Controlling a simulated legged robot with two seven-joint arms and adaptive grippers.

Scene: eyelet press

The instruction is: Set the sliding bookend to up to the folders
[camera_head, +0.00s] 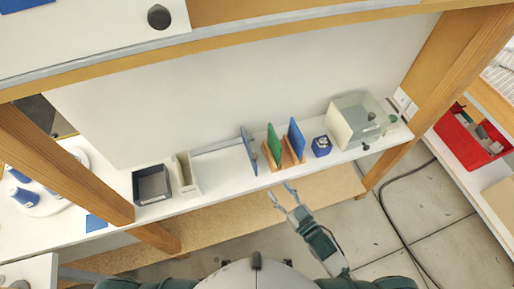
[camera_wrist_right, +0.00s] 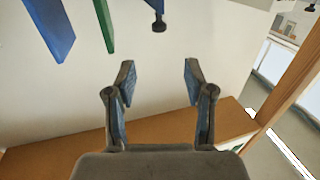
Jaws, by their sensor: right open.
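Two upright folders, one green (camera_head: 275,144) and one blue (camera_head: 296,139), stand in a wooden rack (camera_head: 288,159) on the white shelf. A thin blue-grey upright plate (camera_head: 249,150), which looks like the sliding bookend, stands left of them, with a gap to the green folder. My right gripper (camera_head: 281,191) is open and empty, in front of the shelf edge below the rack. In the right wrist view its fingers (camera_wrist_right: 158,80) are spread, with a blue panel (camera_wrist_right: 52,28), a green panel (camera_wrist_right: 103,22) and a dark knob (camera_wrist_right: 158,22) beyond them. My left gripper is not in view.
A grey bin (camera_head: 152,184) and a cream holder (camera_head: 186,174) stand left on the shelf (camera_head: 220,174). A dark blue item (camera_head: 321,146) and a clear-sided box (camera_head: 358,119) stand right. Wooden posts (camera_head: 431,92) frame the shelf; a red bin (camera_head: 470,138) is far right.

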